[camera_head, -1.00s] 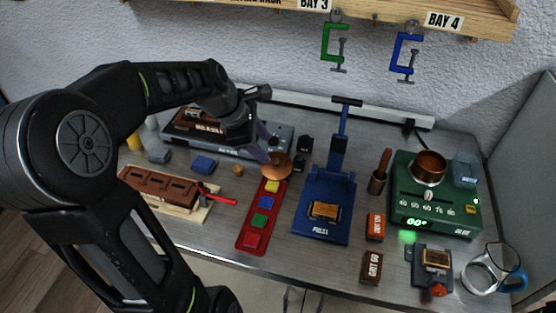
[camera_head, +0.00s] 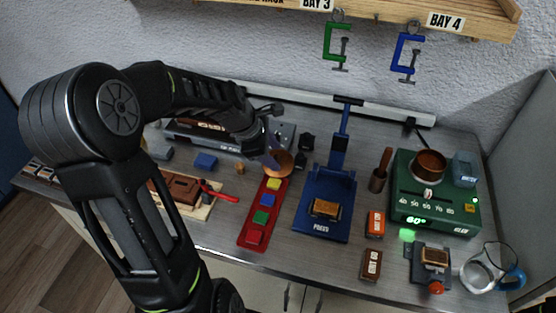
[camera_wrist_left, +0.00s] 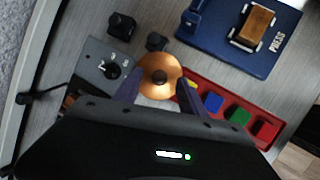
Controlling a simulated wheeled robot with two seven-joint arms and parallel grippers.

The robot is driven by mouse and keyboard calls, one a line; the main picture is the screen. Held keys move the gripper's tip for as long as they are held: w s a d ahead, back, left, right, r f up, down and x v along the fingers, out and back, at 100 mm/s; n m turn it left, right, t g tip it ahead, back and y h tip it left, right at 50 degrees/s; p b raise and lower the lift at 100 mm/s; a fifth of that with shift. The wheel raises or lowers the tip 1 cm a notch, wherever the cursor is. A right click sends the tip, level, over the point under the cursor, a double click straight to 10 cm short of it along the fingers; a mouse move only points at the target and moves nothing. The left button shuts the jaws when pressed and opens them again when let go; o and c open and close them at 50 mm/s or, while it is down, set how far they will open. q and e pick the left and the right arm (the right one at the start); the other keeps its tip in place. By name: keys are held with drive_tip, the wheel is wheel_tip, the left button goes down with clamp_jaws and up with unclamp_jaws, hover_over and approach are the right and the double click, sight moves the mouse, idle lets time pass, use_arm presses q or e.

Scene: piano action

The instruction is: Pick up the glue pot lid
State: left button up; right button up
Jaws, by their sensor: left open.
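The copper glue pot (camera_head: 430,164) stands open on the green heater. My right gripper is not in view.
The red tray (camera_head: 249,238) with coloured blocks lies in front of the lid. The blue press (camera_head: 318,229) stands to its right. Small black objects (camera_head: 305,142) stand close behind the lid. A grey device with a knob (camera_wrist_left: 95,62) is beside it.

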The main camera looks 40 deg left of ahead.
use_arm(q)
drive_tip(key=shift+x, duration=0.85)
clamp_jaws()
idle(0.3)
